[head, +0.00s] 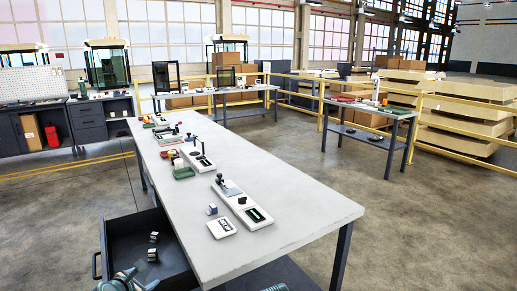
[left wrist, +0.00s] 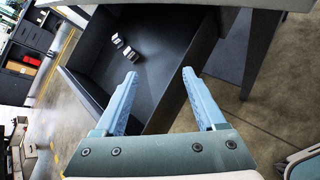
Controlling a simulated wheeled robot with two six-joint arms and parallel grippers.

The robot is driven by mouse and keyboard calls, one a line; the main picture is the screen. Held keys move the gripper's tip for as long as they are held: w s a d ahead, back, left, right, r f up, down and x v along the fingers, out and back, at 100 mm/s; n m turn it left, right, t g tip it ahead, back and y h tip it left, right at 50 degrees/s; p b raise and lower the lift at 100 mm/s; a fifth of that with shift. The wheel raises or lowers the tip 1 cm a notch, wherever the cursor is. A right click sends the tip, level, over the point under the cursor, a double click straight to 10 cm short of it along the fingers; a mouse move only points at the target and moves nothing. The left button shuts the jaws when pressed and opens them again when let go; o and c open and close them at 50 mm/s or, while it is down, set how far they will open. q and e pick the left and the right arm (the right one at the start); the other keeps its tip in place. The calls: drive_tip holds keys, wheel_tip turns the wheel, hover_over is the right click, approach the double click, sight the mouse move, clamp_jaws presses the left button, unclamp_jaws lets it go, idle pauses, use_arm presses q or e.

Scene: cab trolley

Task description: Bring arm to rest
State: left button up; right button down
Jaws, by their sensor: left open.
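My left gripper (left wrist: 160,74) is open and empty in the left wrist view, its two blue fingers spread apart. It points into an open dark drawer (left wrist: 88,88) below the table. Two small white-and-dark blocks (left wrist: 123,46) lie in the drawer, beyond the fingertips and apart from them. In the head view the drawer (head: 118,240) stands out under the table's left side, and part of my left gripper (head: 125,283) shows at the bottom edge.
The long grey table (head: 290,205) carries several devices, among them a white panel with a lever (head: 243,203), a small white box (head: 222,227) and a small block (head: 212,209). Its near right part is bare. Yellow railings (head: 440,105) and other benches stand behind; the floor at right is clear.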

use_arm(q)
drive_tip(key=s+d+f+m+g, duration=0.55)
drive_tip(key=d+m, duration=0.35)
drive_tip(key=m, duration=0.6)
drive_tip(key=s+d+f+m+g, duration=0.5)
drive_tip(key=d+m, duration=0.4)
drive_tip(key=m, duration=0.5)
drive_tip(key=s+d+r+m+p, duration=0.2)
drive_tip(key=s+d+r+p, duration=0.1)
drive_tip(key=d+r+p, duration=0.2)
drive_tip(key=s+d+r+m+y+p, duration=0.1)
drive_tip(key=s+d+r+m+p, duration=0.1)
drive_tip(key=d+r+p, duration=0.3)
wheel_tip(320, 180, up, 2)
drive_tip(key=shift+s+d+g+y+p, duration=0.3)
drive_tip(key=shift+s+g+p, duration=0.2)
drive_tip(key=shift+s, duration=0.3)
